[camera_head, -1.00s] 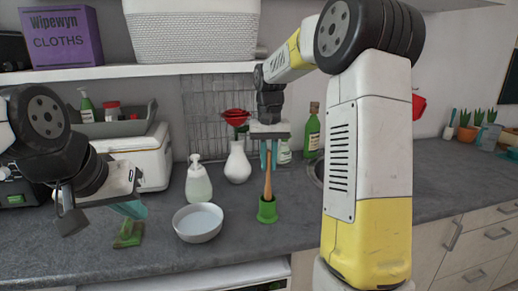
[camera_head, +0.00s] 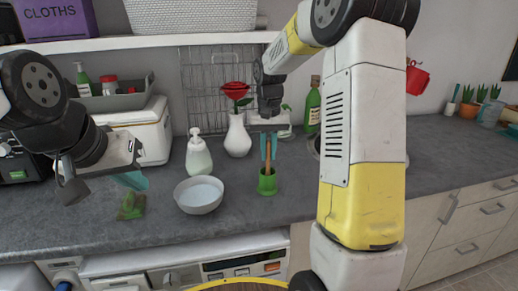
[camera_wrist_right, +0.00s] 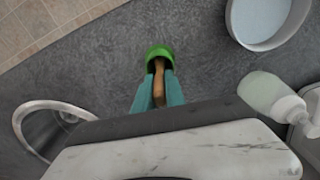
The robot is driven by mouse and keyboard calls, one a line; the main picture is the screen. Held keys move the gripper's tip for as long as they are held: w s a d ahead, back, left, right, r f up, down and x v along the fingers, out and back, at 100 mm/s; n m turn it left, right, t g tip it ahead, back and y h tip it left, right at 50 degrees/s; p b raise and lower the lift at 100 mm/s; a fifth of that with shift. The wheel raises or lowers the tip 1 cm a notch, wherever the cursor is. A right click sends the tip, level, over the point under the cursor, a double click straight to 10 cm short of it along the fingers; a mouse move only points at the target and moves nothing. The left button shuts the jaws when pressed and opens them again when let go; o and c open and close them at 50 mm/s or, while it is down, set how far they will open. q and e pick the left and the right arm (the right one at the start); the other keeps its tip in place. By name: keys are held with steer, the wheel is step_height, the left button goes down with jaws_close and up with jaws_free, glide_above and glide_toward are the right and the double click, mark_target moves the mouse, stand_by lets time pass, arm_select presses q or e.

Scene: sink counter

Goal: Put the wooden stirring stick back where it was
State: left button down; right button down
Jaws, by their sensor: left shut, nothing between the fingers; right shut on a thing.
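The wooden stirring stick (camera_head: 268,156) is upright, its lower end inside the green cup (camera_head: 267,184) on the counter. My right gripper (camera_head: 268,148) is shut on the upper part of the stick, just above the cup's rim. In the right wrist view, the stick (camera_wrist_right: 159,88) shows between the teal fingers and runs down into the green cup (camera_wrist_right: 160,53). The stick's bottom end is hidden in the cup. My left gripper (camera_head: 132,181) is shut and empty, above the counter at the left.
A white bowl (camera_head: 198,196) and a soap dispenser (camera_head: 198,158) stand left of the cup. A white vase with a red rose (camera_head: 238,138) is behind. A green sponge (camera_head: 130,207) lies below my left gripper. The sink (camera_wrist_right: 42,125) is right of the cup in the head view.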

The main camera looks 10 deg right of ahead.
steer(key=shift+f, duration=0.4)
steer(key=c, duration=1.3)
jaws_free()
steer(key=shift+r, duration=1.5)
step_height(320, 180, up, 8)
steer(key=shift+f, duration=0.1)
